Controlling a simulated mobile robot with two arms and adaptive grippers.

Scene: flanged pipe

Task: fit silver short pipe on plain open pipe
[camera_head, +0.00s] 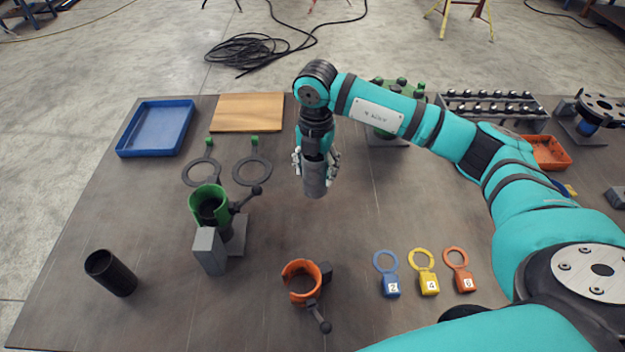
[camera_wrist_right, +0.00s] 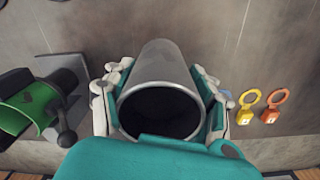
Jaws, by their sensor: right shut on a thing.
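The silver short pipe (camera_head: 315,180) is a grey, smooth cylinder, held upright above the table by my right gripper (camera_head: 316,160). In the right wrist view the fingers of my right gripper (camera_wrist_right: 160,100) close on both sides of the pipe (camera_wrist_right: 165,62), and I look into its dark open end. A black open pipe (camera_head: 112,275) stands slightly tilted in the picture at the table's front left. A green clamp (camera_head: 207,193) with a dark opening sits nearer the gripper, to its left; I cannot tell which of these is the plain open pipe. My left gripper is out of view.
A grey block (camera_head: 209,251) stands before the green clamp. An orange clamp (camera_head: 302,272) lies at the front, with blue (camera_head: 389,285), yellow (camera_head: 428,283) and orange (camera_head: 465,282) ring tags to its right. A blue tray (camera_head: 122,146) and wooden board (camera_head: 247,112) lie behind.

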